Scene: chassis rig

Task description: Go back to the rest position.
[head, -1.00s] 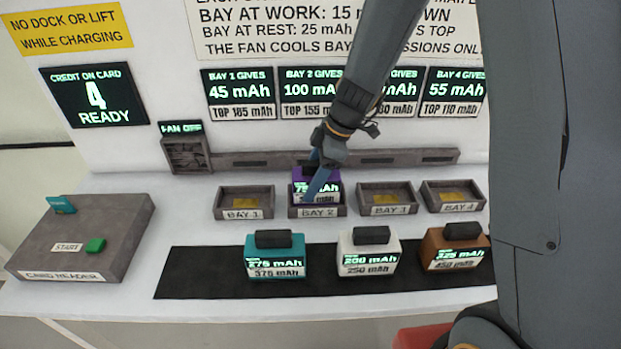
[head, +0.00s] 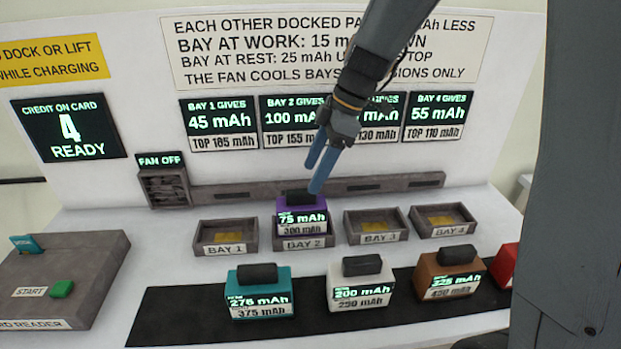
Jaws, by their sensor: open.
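My gripper (head: 319,172) is open and empty, its two blue fingers pointing down just above and to the right of the purple battery pack (head: 301,217). The fingers appear clear of the pack, though in this view one tip overlaps its right top edge. The purple pack sits upright in bay 2 (head: 304,243) and its display reads 75 mAh over 300 mAh. My arm rises from the gripper to the upper right and hides part of the bay 3 sign.
Bay 1 (head: 226,249), bay 3 (head: 378,238) and bay 4 (head: 445,230) are empty. A teal pack (head: 260,293), a white pack (head: 361,285) and a brown pack (head: 451,275) stand on the black mat (head: 180,315). The card reader (head: 75,262) is at left.

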